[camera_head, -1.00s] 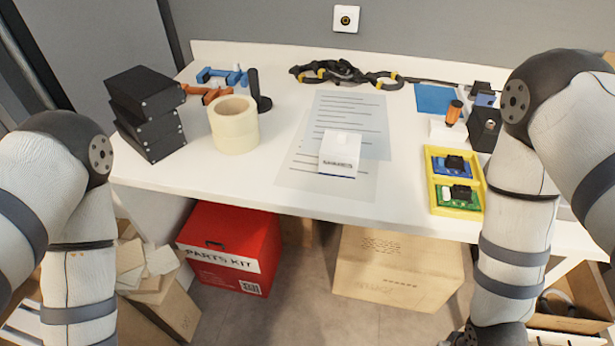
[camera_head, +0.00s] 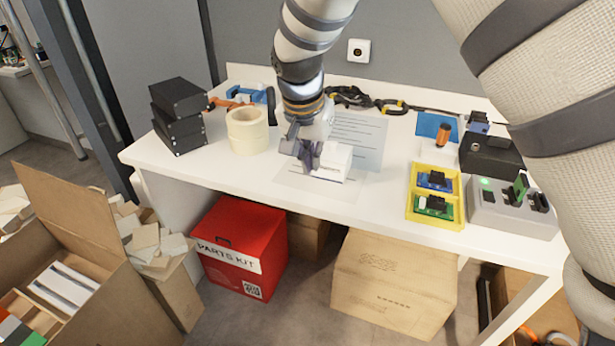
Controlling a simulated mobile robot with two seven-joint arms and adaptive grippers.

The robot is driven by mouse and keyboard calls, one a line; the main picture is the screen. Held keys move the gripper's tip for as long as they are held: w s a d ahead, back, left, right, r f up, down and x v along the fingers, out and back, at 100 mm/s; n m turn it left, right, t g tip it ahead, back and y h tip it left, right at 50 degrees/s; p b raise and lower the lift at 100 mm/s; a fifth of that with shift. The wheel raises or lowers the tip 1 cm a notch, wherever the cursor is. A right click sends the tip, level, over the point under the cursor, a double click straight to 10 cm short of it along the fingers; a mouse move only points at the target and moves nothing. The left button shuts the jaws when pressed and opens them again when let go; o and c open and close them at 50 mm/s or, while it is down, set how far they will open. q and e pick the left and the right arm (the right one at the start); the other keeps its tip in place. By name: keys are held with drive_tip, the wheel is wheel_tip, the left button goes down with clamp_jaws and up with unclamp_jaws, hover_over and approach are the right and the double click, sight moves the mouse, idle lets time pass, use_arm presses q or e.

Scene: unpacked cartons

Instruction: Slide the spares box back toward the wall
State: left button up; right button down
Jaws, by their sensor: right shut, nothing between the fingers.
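The small white box (camera_head: 337,163), which I take as the spares box, sits on the paper sheets near the middle of the table. Its printed label, partly visible before, is hard to read now. My right gripper (camera_head: 308,163) is shut and empty, pointing down at the left front side of the box. Its fingers overlap the box's left edge in the picture; I cannot tell whether they touch it. The gripper hides part of the box. The grey wall (camera_head: 420,55) rises behind the white table (camera_head: 240,178). My left gripper is not in view.
A tape roll (camera_head: 248,130) and stacked black boxes (camera_head: 178,115) stand to the left. Black cables (camera_head: 350,97) lie behind, near the wall. A yellow tray (camera_head: 411,205) with boards and a grey device (camera_head: 510,215) are to the right. Paper (camera_head: 362,135) lies behind the box.

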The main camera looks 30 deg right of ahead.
sight(324, 186)
drive_tip(key=x, duration=0.4)
drive_tip(key=b+x, duration=0.1)
drive_tip(key=x, duration=0.4)
drive_tip(key=shift+s+f, duration=0.15)
drive_tip(key=shift+f, duration=0.2)
drive_tip(key=w+d, duration=0.2)
drive_tip(key=shift+w+d+f, duration=0.1)
drive_tip(key=shift+d+f, duration=0.2)
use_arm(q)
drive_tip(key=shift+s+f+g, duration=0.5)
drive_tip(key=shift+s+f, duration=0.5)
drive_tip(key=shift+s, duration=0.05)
use_arm(e)
drive_tip(key=shift+w+d+r, duration=0.1)
drive_tip(key=shift+w+d, duration=0.15)
drive_tip(key=shift+d, duration=0.1)
